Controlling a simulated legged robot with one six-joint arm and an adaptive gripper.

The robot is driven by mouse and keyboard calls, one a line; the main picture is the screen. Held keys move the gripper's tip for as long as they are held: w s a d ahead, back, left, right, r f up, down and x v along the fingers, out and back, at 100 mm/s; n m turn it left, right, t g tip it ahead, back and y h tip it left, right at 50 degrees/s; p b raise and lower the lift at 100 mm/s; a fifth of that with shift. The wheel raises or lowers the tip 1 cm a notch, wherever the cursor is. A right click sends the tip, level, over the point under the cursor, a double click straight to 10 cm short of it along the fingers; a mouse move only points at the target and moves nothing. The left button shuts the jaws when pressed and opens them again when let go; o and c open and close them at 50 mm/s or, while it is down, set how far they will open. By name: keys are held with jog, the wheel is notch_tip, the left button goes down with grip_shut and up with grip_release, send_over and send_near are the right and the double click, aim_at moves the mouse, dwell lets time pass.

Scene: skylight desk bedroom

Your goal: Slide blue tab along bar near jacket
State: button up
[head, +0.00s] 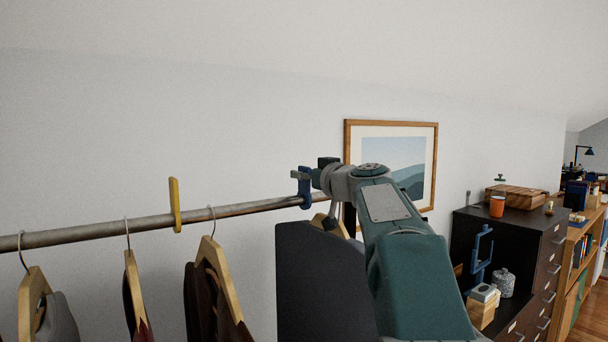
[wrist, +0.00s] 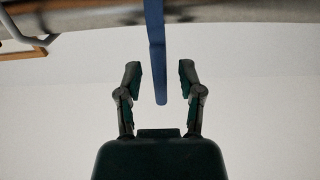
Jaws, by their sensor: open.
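The blue tab (head: 305,190) sits on the metal bar (head: 100,231) near the bar's right visible end. In the wrist view the blue tab (wrist: 155,45) hangs as a narrow strip between the two fingers of my gripper (wrist: 160,76). The fingers are apart, with a gap on each side of the tab. In the head view my gripper (head: 302,175) is at the tab, and my arm hides the bar beyond. A dark brown jacket (head: 204,292) hangs on a wooden hanger left of the tab. A dark flat garment (head: 310,285) hangs below the tab.
A yellow tab (head: 175,206) stands on the bar between hangers. A grey garment (head: 62,320) hangs at far left. A framed picture (head: 428,165) is on the wall behind my arm. A dark cabinet (head: 510,225) with an orange cup (head: 497,207) stands at right.

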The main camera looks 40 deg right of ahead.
jog(key=shift+w, duration=0.35)
grip_shut()
jog(key=a, duration=1.5)
jog(key=shift+a+r, duration=0.1)
grip_release()
